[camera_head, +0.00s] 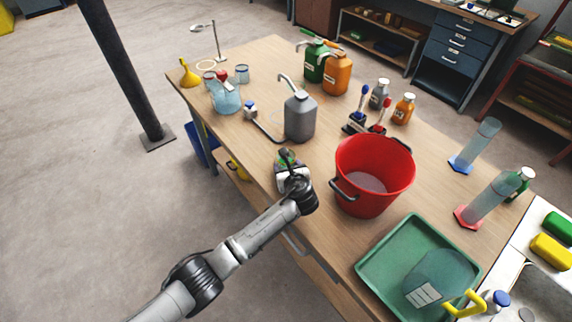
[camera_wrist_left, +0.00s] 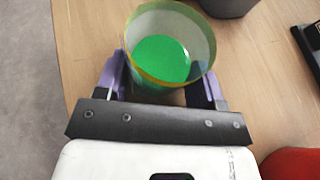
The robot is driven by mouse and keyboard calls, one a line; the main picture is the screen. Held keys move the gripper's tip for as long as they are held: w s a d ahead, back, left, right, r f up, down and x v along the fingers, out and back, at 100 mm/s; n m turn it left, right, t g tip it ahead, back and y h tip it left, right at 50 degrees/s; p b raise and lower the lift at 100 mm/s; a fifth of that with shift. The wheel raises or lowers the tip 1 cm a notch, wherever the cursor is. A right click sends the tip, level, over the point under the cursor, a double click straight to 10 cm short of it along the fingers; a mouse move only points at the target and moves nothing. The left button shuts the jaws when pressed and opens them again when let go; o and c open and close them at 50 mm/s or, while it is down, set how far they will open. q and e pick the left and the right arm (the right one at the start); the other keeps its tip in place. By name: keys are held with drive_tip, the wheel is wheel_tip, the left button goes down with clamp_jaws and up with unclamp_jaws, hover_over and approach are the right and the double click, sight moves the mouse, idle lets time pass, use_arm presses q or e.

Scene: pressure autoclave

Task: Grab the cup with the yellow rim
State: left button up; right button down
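The cup with the yellow rim shows in the left wrist view (camera_wrist_left: 133,72); it is clear-walled, with green inside. It stands on the wooden table near the edge. In the head view the cup (camera_head: 288,158) is mostly hidden by my left gripper (camera_head: 287,165). In the left wrist view my left gripper (camera_wrist_left: 165,85) has its purple fingers wide apart, one on each side of the cup. The cup's rim and wall cover parts of the fingertips, and I cannot tell whether they touch it. My right gripper is in neither view.
A red bucket (camera_head: 392,165) stands just right of my left gripper. A grey canister (camera_head: 300,118) stands behind the cup. A green tray (camera_head: 385,250) with a bottle lies at the front right. A blue-tinted pitcher (camera_head: 227,97) stands at the back left.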

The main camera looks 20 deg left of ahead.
use_arm(q)
drive_tip(key=c, duration=0.5)
drive_tip(key=shift+c, duration=0.2)
